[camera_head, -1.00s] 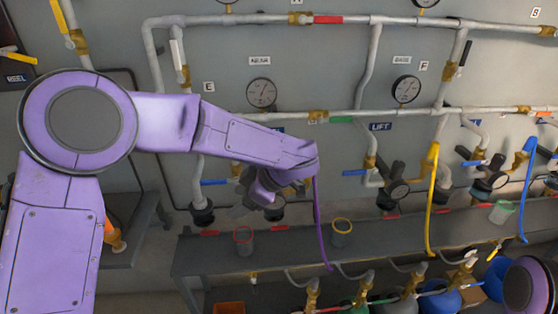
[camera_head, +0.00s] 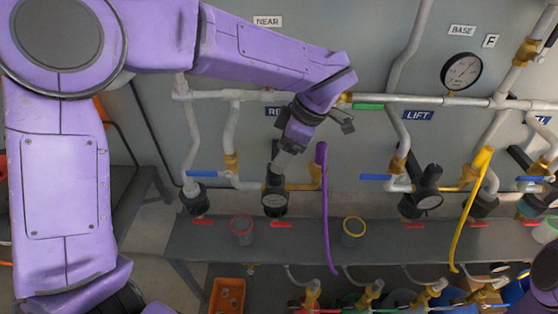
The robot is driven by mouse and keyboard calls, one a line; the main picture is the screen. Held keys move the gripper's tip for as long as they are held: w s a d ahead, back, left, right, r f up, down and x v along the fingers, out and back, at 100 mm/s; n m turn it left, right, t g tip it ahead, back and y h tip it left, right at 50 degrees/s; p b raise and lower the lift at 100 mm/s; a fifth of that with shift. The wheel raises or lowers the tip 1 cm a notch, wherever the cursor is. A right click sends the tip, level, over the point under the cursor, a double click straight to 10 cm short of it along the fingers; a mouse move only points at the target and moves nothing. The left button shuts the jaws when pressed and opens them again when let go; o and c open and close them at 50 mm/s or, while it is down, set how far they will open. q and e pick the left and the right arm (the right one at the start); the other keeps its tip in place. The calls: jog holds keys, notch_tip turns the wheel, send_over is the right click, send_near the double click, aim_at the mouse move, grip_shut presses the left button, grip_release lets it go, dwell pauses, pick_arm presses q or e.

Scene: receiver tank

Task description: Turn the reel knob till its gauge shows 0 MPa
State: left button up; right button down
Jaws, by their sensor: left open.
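The reel knob (camera_head: 273,181) is a black upright knob on a valve body with a small round gauge (camera_head: 274,201) on its front. It stands above the shelf under a blue label that begins "RE", partly hidden by my left arm. The gauge dial is too small to read. My left gripper (camera_head: 282,163) reaches down from above, its grey fingers open, at the top of the knob. I cannot tell whether they touch it or go around it.
A purple hose (camera_head: 324,210) hangs just right of the knob. The lift valve (camera_head: 428,190) stands further right, near a yellow hose (camera_head: 470,210). A red-rimmed cup (camera_head: 241,226) and a yellow-rimmed cup (camera_head: 353,229) are on the shelf (camera_head: 300,246). Pipes run behind my arm.

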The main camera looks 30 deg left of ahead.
pick_arm(q)
jog(key=x, duration=0.3)
jog(key=shift+w+f, duration=0.15)
jog(key=shift+w, duration=0.1)
jog(key=shift+s+a+f, duration=0.15)
jog(key=shift+f, duration=0.25)
